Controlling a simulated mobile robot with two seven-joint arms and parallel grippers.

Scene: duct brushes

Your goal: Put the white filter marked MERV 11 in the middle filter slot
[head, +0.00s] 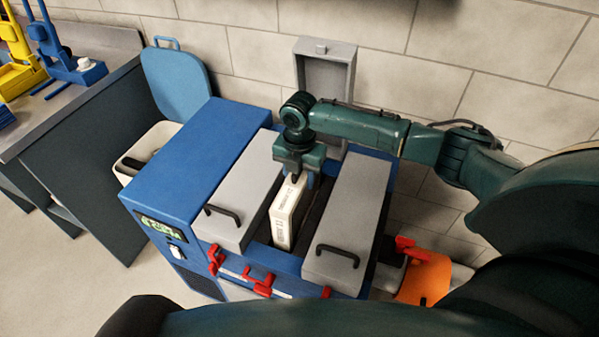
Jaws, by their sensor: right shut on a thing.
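My right gripper (298,170) points down over the blue machine (190,160) and is shut on the upper end of a white filter (287,212). The filter stands on edge in the opening of the middle slot (312,218), between two closed grey lids. Small dark print shows on the filter, but I cannot read it. The filter's lower part is hidden in the opening, and I cannot tell how deep it sits. A raised grey lid (326,70) stands open behind the opening. My left gripper is not in view.
Closed grey lids with black handles lie on the left (240,190) and right (345,225). Red latches (262,285) line the machine's front. A white bin (150,140) with a blue lid (176,82) stands behind left. An orange object (425,278) is at right.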

